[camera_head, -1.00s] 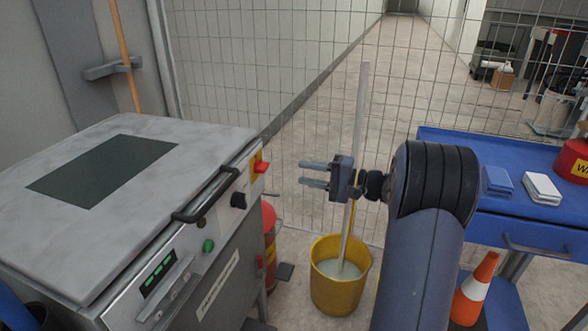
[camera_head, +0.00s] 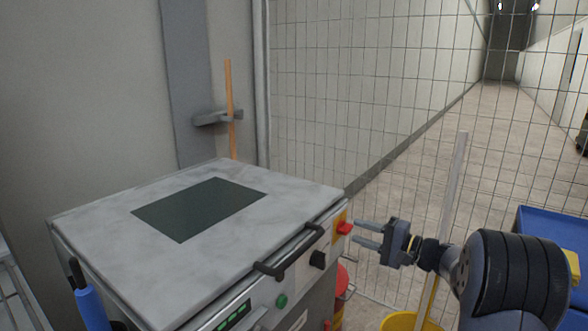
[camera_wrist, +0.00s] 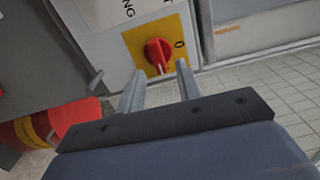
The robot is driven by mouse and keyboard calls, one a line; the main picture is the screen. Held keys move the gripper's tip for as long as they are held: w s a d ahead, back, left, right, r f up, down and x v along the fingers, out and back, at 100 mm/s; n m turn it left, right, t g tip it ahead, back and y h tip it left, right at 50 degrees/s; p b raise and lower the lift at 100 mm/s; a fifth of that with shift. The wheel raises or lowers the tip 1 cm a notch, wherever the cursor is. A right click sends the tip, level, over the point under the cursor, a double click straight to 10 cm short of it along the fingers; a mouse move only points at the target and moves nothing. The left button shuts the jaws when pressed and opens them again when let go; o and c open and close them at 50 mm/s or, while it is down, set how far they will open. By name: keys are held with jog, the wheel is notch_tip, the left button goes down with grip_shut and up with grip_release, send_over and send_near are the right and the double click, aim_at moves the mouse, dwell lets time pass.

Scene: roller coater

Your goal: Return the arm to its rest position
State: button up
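My gripper (camera_head: 357,235) is at the end of my arm, in the lower right of the head view. Its two fingers are apart with no object held, and they point left toward the machine's front. A red rotary switch (camera_head: 345,228) on a yellow plate is just beyond the fingertips. In the wrist view my gripper (camera_wrist: 160,78) has its fingers spread just below the red switch (camera_wrist: 157,52), with a "0" printed at the plate's right. I cannot tell whether the fingertips touch the switch. My arm is stretched out, not folded.
The grey roller coater (camera_head: 100,220) has a dark panel on top and a black handle (camera_head: 288,252) at its front edge. A yellow bucket (camera_head: 400,322) with a pole stands below my gripper. A blue cart (camera_head: 545,225) is at right. A mesh fence (camera_head: 400,100) closes the back.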

jog(key=x, duration=0.2)
jog(key=shift+w+a, duration=0.15)
jog(key=shift+a, duration=0.1)
jog(key=shift+r, duration=0.1)
